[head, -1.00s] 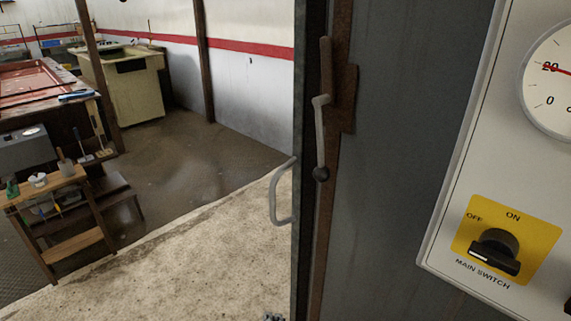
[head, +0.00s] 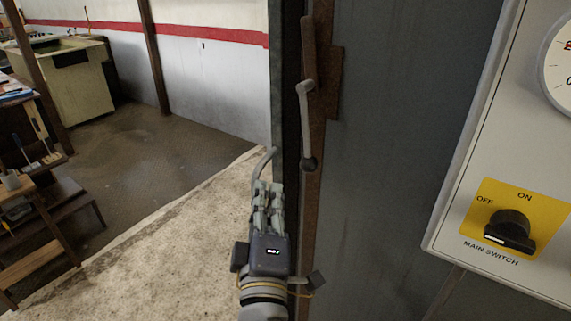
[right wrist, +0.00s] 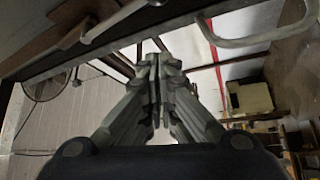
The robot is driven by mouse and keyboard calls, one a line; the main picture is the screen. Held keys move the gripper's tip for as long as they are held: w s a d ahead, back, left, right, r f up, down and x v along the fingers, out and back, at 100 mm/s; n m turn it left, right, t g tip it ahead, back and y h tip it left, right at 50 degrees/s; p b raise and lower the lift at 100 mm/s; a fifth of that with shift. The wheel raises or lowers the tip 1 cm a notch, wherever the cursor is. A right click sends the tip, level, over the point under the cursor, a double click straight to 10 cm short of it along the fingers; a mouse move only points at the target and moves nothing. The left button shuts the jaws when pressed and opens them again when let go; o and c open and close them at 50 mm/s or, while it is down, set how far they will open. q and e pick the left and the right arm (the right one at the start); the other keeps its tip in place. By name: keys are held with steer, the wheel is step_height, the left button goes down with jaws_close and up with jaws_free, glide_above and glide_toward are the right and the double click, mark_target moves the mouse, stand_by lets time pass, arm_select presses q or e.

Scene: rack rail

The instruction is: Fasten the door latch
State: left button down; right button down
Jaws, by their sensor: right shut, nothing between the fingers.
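The bent grey door handle (head: 264,161) is on the left of the door edge, partly hidden by my right gripper (head: 268,188). That gripper is below and left of the knob, fingers pointing up, shut and empty. The fingers also show closed in the right wrist view (right wrist: 158,65), with the handle (right wrist: 265,35) at upper right. My left gripper is not in view.
A white control panel with a yellow main switch plate (head: 512,222) stands to the right. A grey metal wall (head: 410,130) lies between it and the latch. Left of the door is open floor (head: 160,150), with a wooden stand (head: 35,225) and a cream machine (head: 72,85) farther back.

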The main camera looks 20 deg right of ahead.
steer(key=w+d+p, duration=0.3)
steer(key=w+d, duration=0.3)
steer(key=w, duration=0.1)
steer(key=shift+w+r, duration=0.2)
steer(key=shift+r, duration=0.15)
steer(key=shift+a, duration=0.1)
steer(key=shift+p, duration=0.3)
